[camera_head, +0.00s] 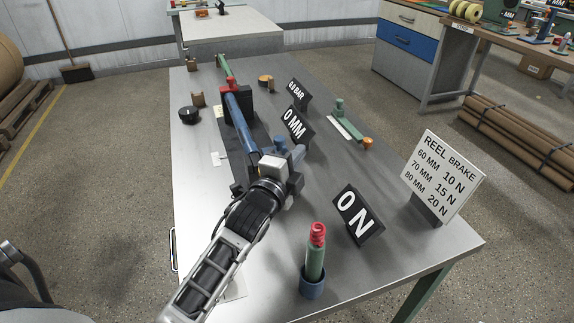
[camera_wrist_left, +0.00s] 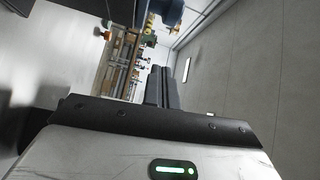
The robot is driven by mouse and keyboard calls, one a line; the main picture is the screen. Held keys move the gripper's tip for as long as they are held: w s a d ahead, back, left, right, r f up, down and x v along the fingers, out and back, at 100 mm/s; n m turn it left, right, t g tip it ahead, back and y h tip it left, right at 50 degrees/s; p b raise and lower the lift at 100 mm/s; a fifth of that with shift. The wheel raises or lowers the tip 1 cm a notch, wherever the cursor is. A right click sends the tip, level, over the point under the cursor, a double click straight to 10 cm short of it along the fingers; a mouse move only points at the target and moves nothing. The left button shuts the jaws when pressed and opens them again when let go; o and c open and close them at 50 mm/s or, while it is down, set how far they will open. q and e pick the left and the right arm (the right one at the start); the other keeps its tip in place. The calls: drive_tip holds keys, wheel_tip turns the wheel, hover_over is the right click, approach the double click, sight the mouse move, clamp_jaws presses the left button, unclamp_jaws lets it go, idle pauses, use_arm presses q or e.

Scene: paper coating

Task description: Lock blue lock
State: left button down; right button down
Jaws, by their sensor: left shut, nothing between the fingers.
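A blue knob-like part (camera_head: 281,145), which may be the blue lock, stands at the near end of the dark fixture on the table. A long blue bar (camera_head: 240,122) runs along this fixture. My left gripper (camera_head: 294,160) is right beside the blue knob and partly hides it; I cannot tell whether they touch. Its dark fingers are together in the left wrist view (camera_wrist_left: 162,87), with nothing between them. A blue part (camera_wrist_left: 168,10) shows at the top of that view, beyond the fingertips. My right gripper is not in view.
A red clamp (camera_head: 232,84) sits farther along the bar. Signs reading 0 MM (camera_head: 296,125) and 0 N (camera_head: 356,215) stand to the right. A green and red rod in a blue cup (camera_head: 312,286) stands near the front edge. A reel brake sign (camera_head: 442,177) is at the right edge.

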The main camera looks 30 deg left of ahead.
sight(286, 147)
use_arm(q)
drive_tip(key=w+a, duration=0.1)
drive_tip(key=a, duration=0.1)
drive_tip(key=w+a, duration=0.1)
drive_tip(key=shift+w+a+f+p, duration=0.2)
drive_tip(key=shift+a+p, duration=0.2)
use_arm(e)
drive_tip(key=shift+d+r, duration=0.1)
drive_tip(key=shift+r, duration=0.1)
